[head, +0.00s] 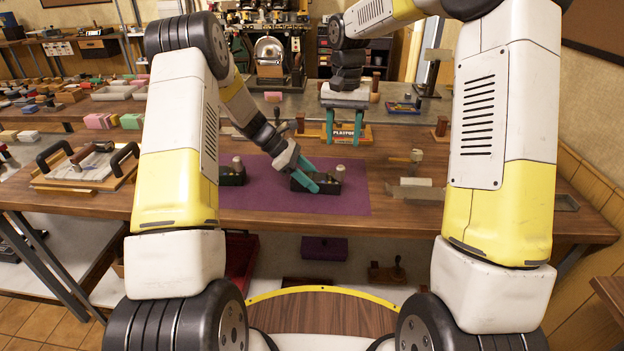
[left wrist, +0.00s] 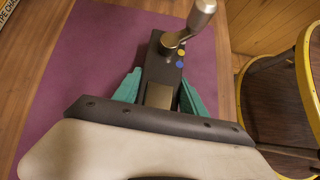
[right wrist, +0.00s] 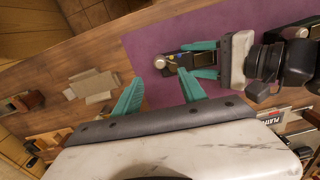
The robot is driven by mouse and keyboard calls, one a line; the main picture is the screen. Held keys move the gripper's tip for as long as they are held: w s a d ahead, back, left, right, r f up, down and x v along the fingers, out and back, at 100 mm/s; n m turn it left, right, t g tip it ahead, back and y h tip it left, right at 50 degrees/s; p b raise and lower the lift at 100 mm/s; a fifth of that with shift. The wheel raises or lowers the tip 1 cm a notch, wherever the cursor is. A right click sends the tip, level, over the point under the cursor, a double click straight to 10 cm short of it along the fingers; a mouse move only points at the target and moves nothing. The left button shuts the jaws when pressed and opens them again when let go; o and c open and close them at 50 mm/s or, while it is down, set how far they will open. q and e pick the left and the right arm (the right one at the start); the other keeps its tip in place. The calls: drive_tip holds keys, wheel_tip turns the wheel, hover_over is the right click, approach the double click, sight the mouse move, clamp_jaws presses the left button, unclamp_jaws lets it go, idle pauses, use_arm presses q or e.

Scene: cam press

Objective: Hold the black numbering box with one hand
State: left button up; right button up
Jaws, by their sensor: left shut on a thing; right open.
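The black numbering box (head: 340,184) stands on the purple mat, with a silver knob on a crank on top. My left gripper (head: 306,179) is shut on it, one teal finger along each long side. The left wrist view shows the box (left wrist: 163,68) between the fingers, with yellow and blue dots on its top near the crank. The box (right wrist: 180,62) and my left gripper also show in the right wrist view. My right gripper (head: 344,126) is open and empty, fingers pointing down, beyond the mat's back edge in the head view.
A second black box (head: 232,175) with a knob stands on the purple mat (head: 265,198) to the left. A lettered sign (head: 353,133) is behind my right gripper. Grey blocks (head: 415,189) lie right of the mat. The mat's front is clear.

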sight(342, 166)
wheel_tip(342, 166, down, 11)
idle(0.5)
drive_tip(key=shift+d, duration=0.15)
clamp_jaws()
idle(0.7)
